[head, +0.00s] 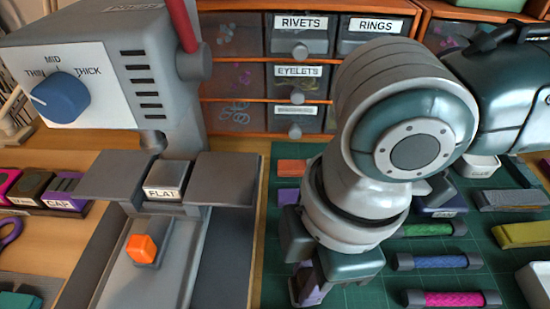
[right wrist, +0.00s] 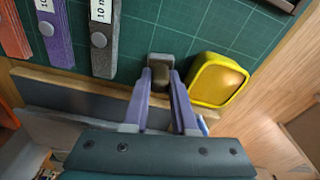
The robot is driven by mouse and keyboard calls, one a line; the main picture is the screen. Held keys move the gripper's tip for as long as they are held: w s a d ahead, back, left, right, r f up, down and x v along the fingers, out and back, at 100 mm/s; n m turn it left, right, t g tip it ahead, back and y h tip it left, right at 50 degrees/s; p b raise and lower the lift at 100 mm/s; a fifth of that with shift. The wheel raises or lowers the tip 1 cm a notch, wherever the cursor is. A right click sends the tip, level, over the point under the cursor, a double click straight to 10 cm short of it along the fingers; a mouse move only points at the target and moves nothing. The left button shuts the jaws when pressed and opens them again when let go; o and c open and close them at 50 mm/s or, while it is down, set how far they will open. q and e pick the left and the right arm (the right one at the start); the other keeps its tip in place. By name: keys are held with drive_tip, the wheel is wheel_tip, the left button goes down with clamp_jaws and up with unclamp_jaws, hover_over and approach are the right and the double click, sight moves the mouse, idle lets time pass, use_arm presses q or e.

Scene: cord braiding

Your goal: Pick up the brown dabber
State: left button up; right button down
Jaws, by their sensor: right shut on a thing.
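My right gripper (head: 309,287) points down at the near left part of the green mat in the head view, and the arm above it hides what it holds. In the right wrist view its two purple fingers (right wrist: 161,84) are shut on a small block with a grey end and a brown face, which I take for the brown dabber (right wrist: 160,72). It is over or on the mat, beside a yellow dish with brown contents (right wrist: 218,80); I cannot tell whether it is lifted. My left gripper is in neither view.
A grey press (head: 150,75) with a dial stands at the left, an orange piece (head: 142,249) on its base. Labelled drawers (head: 300,75) stand behind. Braided cords (head: 438,261) lie right on the green mat (head: 365,295). Labelled strips (right wrist: 102,40) lie near the gripper.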

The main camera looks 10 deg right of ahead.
sight(308, 274)
drive_tip(key=shift+r, duration=0.1)
use_arm(q)
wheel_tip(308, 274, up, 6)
drive_tip(key=p, duration=0.5)
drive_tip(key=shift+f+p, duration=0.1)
drive_tip(key=shift+p, duration=0.3)
use_arm(e)
wheel_tip(308, 274, up, 20)
drive_tip(key=c, duration=1.3)
unclamp_jaws()
drive_tip(key=shift+c, duration=0.2)
clamp_jaws()
